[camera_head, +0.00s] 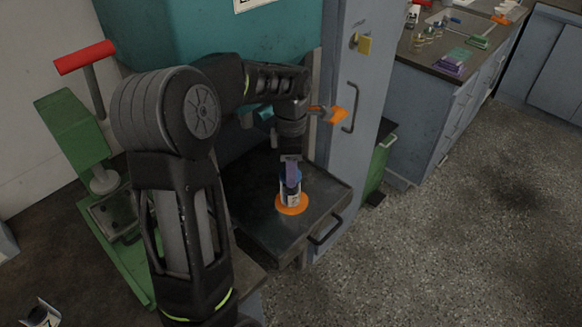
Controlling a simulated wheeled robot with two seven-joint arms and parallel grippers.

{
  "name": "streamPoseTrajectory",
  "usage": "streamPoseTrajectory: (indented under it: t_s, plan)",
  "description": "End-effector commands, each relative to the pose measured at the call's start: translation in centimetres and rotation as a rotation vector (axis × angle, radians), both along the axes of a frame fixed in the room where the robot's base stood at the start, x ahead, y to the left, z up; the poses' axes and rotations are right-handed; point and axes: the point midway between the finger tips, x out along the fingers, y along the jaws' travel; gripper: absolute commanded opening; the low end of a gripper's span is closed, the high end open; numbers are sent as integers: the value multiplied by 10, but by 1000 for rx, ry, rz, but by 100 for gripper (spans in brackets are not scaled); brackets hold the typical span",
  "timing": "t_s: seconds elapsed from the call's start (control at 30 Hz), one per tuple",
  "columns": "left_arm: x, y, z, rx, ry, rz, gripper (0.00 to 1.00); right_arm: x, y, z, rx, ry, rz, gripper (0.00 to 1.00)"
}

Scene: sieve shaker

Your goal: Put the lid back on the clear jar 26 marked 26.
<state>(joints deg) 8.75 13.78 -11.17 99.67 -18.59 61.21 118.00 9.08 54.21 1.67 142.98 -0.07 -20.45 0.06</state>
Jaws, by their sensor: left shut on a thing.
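My left gripper (291,160) points straight down over a dark metal tray table. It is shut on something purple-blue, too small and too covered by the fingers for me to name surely. Directly below is a small jar (290,197) with a white label and a blue upper part. It stands upright on an orange round base (292,207). I cannot read its mark. I cannot tell whether the held piece is the lid or whether it touches the jar. My right gripper is not in view.
The metal tray table (257,219) is otherwise mostly bare. A green machine with a red handle (84,57) stands at left. A grey cabinet (350,75) and teal housing (160,35) are behind. An orange piece (339,115) is beside my wrist. Floor at right is clear.

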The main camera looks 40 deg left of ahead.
Motion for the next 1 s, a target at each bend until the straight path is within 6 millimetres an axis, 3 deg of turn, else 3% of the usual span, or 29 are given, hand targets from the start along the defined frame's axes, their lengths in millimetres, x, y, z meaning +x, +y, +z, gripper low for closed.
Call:
streamPoseTrajectory:
  t_s: [0.3,0.33,0.6,0.8,1.0]
  plan:
    - [0,0,0,0,0,0,11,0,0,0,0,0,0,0]
    - [0,0,0,0,0,0,51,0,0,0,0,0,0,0]
    - [0,0,0,0,0,0,73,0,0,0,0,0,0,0]
    - [0,0,0,0,0,0,74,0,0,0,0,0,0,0]
    - [0,0,0,0,0,0,91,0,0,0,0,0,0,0]
